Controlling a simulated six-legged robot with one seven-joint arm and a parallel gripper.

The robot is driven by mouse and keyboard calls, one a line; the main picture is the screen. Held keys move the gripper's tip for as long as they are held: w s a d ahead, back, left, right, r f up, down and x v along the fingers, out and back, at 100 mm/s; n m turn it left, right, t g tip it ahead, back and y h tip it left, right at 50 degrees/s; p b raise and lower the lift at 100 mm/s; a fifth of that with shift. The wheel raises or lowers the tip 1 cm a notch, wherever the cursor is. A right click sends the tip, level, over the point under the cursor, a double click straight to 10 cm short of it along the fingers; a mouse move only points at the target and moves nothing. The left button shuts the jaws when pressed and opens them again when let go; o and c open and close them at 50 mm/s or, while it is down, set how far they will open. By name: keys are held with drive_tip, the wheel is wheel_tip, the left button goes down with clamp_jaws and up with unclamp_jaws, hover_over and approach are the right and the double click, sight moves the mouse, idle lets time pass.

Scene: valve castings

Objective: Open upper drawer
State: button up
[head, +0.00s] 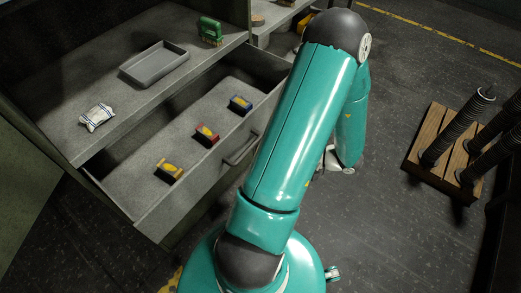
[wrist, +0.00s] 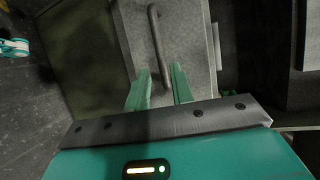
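A grey drawer (head: 150,200) stands pulled out from under the counter in the head view, with its inside showing. Its bar handle (head: 242,148) is on the front face, partly covered by my arm. In the wrist view the handle (wrist: 155,35) runs lengthwise up the drawer front (wrist: 190,30). My gripper (wrist: 160,82) has its two green fingers apart, with the near end of the handle appearing between them. I cannot tell whether they touch it. In the head view my arm hides most of the gripper.
A grey tray (head: 153,64), a white pouch (head: 97,117) and a green object (head: 211,31) are on the counter. A wooden pallet (head: 440,150) with dark ribbed posts stands right.

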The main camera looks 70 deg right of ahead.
drive_tip(key=v, duration=0.4)
idle(0.5)
drive_tip(key=w+a+r+n+g+y, duration=0.3)
drive_tip(key=w+a+r+n+g, duration=0.25)
drive_tip(key=w, duration=0.45)
drive_tip(key=w+a+r+n+g+y, duration=0.35)
drive_tip(key=w+a+r+g, duration=0.3)
drive_tip(key=w, duration=0.35)
drive_tip(key=w+a+r+n+t+h, duration=0.1)
drive_tip(key=w+a+r+n+h, duration=0.2)
drive_tip(key=a+r, duration=0.3)
drive_tip(key=w+a+r+n+t+h, duration=0.1)
drive_tip(key=w+a+r+n+h, duration=0.2)
drive_tip(key=a, duration=1.2)
wheel_tip(320, 180, up, 5)
drive_tip(key=n+h, duration=0.2)
drive_tip(key=shift+a+f+n, duration=0.2)
drive_tip(key=shift+a+n, duration=0.1)
drive_tip(key=shift+a, duration=0.1)
